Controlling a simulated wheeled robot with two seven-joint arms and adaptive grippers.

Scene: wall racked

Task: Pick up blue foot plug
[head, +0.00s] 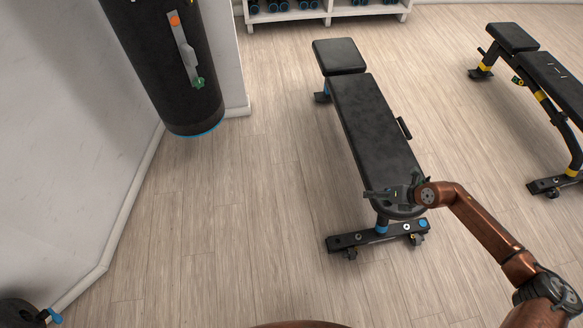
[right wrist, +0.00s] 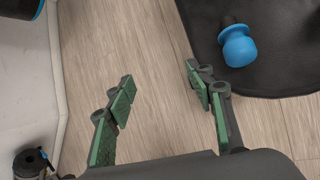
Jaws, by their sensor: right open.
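The blue foot plug (right wrist: 238,47) shows in the right wrist view, a rounded blue piece with a dark top. It appears to lie on the black pad (right wrist: 285,70) of the bench, near the pad's edge. In the head view I cannot make it out; my arm covers that part of the pad. My right gripper (right wrist: 160,75) is open and empty, with its green-lined fingers spread left of the plug and apart from it. In the head view the right gripper (head: 378,194) is at the near end of the bench (head: 378,125). My left gripper is not in view.
A second bench (head: 545,80) stands at the right. A punching bag (head: 165,70) hangs at the left by the wall. A white rack (head: 325,14) is at the back. A dark round object (head: 18,312) lies at lower left. The floor left of the bench is clear.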

